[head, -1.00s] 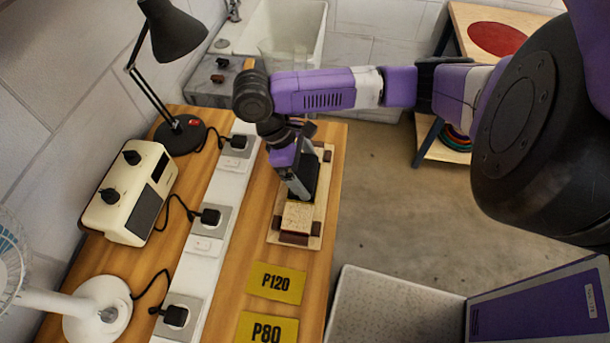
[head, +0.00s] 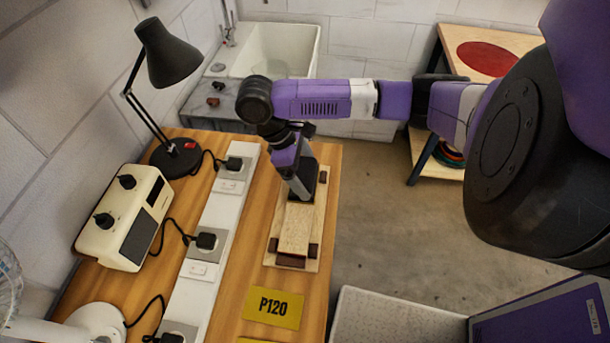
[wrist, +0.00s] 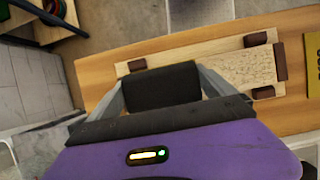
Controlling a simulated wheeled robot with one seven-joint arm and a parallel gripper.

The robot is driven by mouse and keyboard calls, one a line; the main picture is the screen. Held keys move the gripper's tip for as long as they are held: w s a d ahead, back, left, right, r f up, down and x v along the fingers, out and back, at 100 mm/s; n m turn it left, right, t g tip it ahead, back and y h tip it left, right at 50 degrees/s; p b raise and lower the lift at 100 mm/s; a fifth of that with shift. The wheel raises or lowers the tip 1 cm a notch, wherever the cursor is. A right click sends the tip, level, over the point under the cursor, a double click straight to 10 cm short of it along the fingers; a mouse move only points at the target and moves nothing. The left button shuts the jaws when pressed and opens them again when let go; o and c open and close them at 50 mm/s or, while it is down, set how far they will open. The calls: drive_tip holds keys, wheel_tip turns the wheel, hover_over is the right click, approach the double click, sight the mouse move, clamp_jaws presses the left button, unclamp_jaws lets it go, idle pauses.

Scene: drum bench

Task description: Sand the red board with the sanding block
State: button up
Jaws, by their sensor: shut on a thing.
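My gripper (head: 303,192) is shut on a dark sanding block (wrist: 162,86), which sits between its fingers in the wrist view. The block is over the far part of a pale wooden board (head: 296,228) on the bench; I cannot tell whether it touches the board. In the wrist view the board (wrist: 240,68) looks speckled and pale, not red. The board lies on a light wooden base (head: 276,226) with dark red-brown blocks (head: 291,260) around its edges. The part of the board under the sanding block and gripper is hidden.
A white socket strip (head: 215,222) with plugs runs left of the board. A lamp (head: 168,60) and a cream box (head: 125,218) stand further left. A yellow P120 card (head: 272,308) lies in front. A grey bin (head: 385,318) is at lower right.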

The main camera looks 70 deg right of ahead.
drive_tip(key=shift+s+a+r, duration=0.1)
drive_tip(key=shift+s+a, duration=0.05)
drive_tip(key=shift+a, duration=1.1)
drive_tip(key=shift+s+a, duration=0.2)
drive_tip(key=shift+a, duration=1)
drive_tip(key=shift+s+a+r, duration=0.1)
drive_tip(key=shift+s+a, duration=0.05)
drive_tip(key=shift+a, duration=1.1)
drive_tip(key=shift+s+a+f, duration=0.1)
drive_tip(key=shift+s+a, duration=0.05)
drive_tip(key=shift+a, duration=1)
drive_tip(key=shift+s+a+f, duration=0.1)
drive_tip(key=shift+s+a, duration=0.1)
drive_tip(key=shift+a, duration=1)
drive_tip(key=shift+s+a+f, duration=0.1)
drive_tip(key=shift+s+a, duration=0.05)
drive_tip(key=shift+a, duration=1)
drive_tip(key=shift+r, duration=0.1)
wheel_tip(320, 180, up, 6)
drive_tip(key=shift+d, duration=0.15)
